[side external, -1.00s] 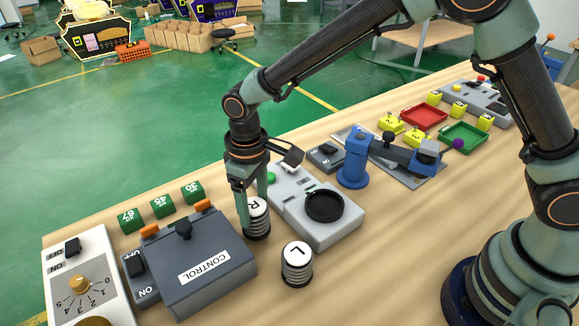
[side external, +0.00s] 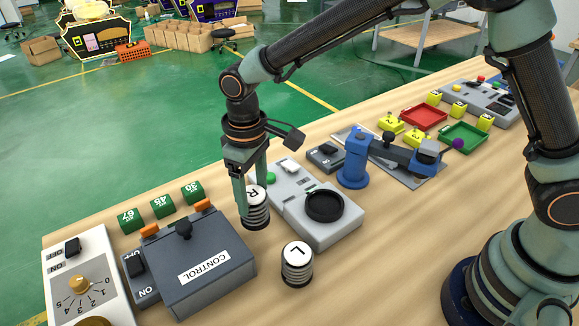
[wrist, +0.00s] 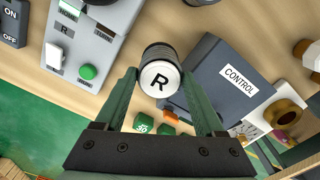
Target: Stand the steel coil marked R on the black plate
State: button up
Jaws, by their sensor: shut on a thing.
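The steel coil marked R (side external: 256,207) has a white top and ribbed grey sides. My gripper (side external: 252,204) is shut on it, between the control box and the grey machine. In the wrist view the R coil (wrist: 160,78) sits between the two fingers of my gripper (wrist: 161,85). The coil looks slightly raised off the table, though its base is hard to judge. The round black plate (side external: 324,205) is on the grey machine (side external: 345,231), to the right of the coil, and is bare. The coil marked L (side external: 297,264) stands on the table.
The dark control box (side external: 205,270) stands left of the coil, with green numbered blocks (side external: 162,207) behind it. A small blue arm (side external: 353,160) stands beyond the grey machine, near red (side external: 424,117) and green (side external: 463,137) trays.

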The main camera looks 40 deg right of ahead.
jog(key=s+d+r+m, duration=0.3)
jog(key=d+r, duration=0.1)
jog(key=d, duration=0.3)
jog(key=s+d+r+m, duration=0.3)
jog(key=d+r, duration=0.1)
jog(key=d, duration=0.2)
jog(key=shift+w+d+f, duration=0.1)
jog(key=shift+f, duration=1.5)
jog(key=shift+w+d+f, duration=0.1)
jog(key=shift+f, duration=1.5)
jog(key=shift+f, duration=0.7)
jog(key=o, duration=1.1)
jog(key=shift+r, duration=0.1)
